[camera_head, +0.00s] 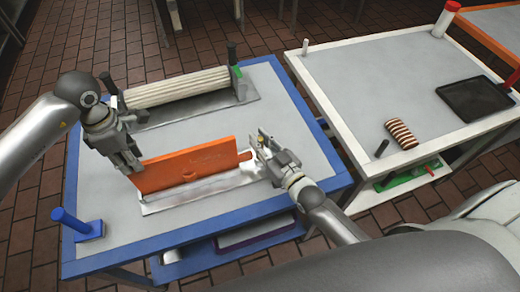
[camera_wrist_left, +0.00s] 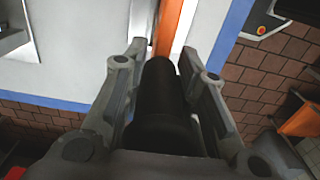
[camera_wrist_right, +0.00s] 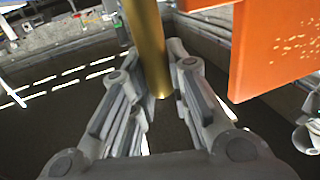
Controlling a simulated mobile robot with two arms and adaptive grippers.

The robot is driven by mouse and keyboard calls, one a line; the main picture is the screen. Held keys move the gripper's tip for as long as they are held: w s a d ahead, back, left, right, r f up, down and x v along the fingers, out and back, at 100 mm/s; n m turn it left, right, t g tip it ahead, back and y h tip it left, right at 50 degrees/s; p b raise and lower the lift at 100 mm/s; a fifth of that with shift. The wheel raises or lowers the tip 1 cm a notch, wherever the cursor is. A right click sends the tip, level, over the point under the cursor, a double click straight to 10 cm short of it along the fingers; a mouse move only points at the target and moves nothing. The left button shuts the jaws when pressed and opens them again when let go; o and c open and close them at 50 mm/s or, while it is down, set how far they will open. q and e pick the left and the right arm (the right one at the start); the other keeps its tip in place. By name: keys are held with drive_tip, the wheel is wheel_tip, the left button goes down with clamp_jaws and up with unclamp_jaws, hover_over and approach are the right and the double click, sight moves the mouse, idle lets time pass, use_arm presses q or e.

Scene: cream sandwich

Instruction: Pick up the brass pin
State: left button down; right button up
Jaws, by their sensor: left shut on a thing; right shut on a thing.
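The brass pin (camera_wrist_right: 150,45) stands between the fingers of my right gripper (camera_wrist_right: 158,85) in the right wrist view, and the gripper is shut on it. In the head view only a small yellowish bit of the pin shows at my right gripper (camera_head: 263,153). My left gripper (camera_head: 132,166) is at the left end of the orange panel (camera_head: 195,165). In the left wrist view it is shut on a black handle (camera_wrist_left: 158,95), with the orange panel's edge just beyond.
The orange panel stands upright on a metal plate (camera_head: 160,202) on the blue-edged table (camera_head: 110,250). Behind it lies a cream ribbed roll on another metal plate. A blue post (camera_head: 68,220) stands front left. The white-edged table at right holds a dark tray (camera_head: 475,97) and striped roll (camera_head: 401,134).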

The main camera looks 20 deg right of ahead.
drive_tip(key=shift+r, duration=0.1)
clamp_jaws()
wheel_tip(320, 180, up, 10)
idle(0.5)
use_arm(q)
drive_tip(key=c, duration=1)
unclamp_jaws()
drive_tip(key=shift+r+p, duration=2.15)
drive_tip(key=shift+r, duration=2.4)
use_arm(e)
wheel_tip(320, 180, up, 4)
drive_tip(key=shift+r, duration=0.1)
use_arm(q)
drive_tip(key=shift+o, duration=0.4)
